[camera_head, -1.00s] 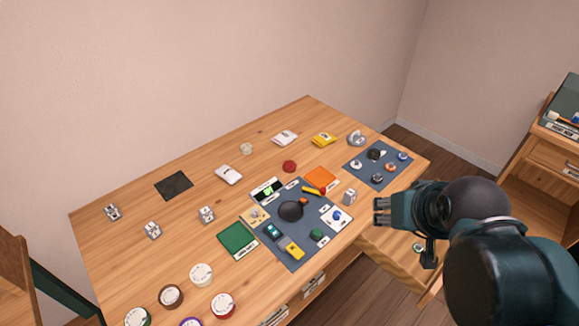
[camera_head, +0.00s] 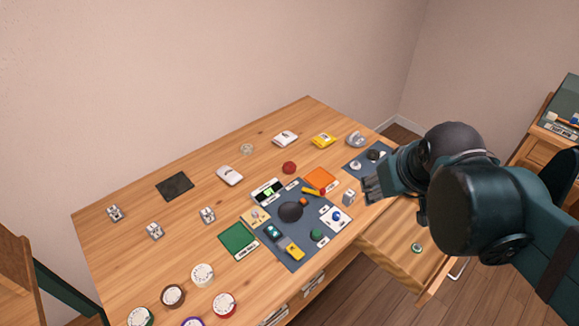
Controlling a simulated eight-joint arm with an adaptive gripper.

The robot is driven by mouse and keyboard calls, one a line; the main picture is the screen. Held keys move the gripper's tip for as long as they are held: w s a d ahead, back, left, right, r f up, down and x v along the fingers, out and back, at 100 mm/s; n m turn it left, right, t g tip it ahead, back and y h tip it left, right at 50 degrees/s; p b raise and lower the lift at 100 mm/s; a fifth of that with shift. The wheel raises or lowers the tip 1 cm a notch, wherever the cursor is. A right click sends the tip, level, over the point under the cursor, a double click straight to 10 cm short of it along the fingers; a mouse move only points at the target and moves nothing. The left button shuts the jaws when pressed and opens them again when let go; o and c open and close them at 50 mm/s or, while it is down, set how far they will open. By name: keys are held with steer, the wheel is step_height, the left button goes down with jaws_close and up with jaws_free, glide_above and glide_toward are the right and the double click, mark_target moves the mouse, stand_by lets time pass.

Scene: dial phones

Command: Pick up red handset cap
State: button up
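A small round red piece (camera_head: 289,168), which looks like the red handset cap, lies on the wooden table behind the grey-blue mat. It stands apart from other things. My gripper (camera_head: 368,190) is over the right side of the table, right of the red piece and well apart from it. The fingers are small and dark here, and I cannot tell whether they are open or shut. Nothing shows between them.
The grey-blue mat (camera_head: 275,229) holds several small parts. An orange pad (camera_head: 320,178) lies right of the red piece, and white (camera_head: 285,138) and yellow (camera_head: 323,140) packets lie behind. My arm partly covers a second mat (camera_head: 356,170). An open drawer (camera_head: 385,246) sticks out at the front right.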

steer(key=w+a+r+n+g+p, duration=0.25)
steer(key=w+a+n, duration=0.25)
steer(key=w, duration=0.7)
steer(key=n+g+p, duration=0.4)
steer(key=n+p, duration=0.3)
steer(key=n, duration=0.4)
glide_above(290, 165)
steer(key=shift+t, duration=0.25)
step_height(290, 165, down, 17)
steer(key=shift+s+d+f, duration=0.1)
steer(key=shift+d+f, duration=0.05)
steer(key=shift+f, duration=0.05)
steer(key=shift+a+f+n, duration=0.2)
steer(key=shift+f+n, duration=0.2)
steer(key=shift+f, duration=0.1)
steer(key=shift+f+b, duration=0.4)
steer(key=shift+f, duration=0.8)
steer(key=shift+f, duration=0.1)
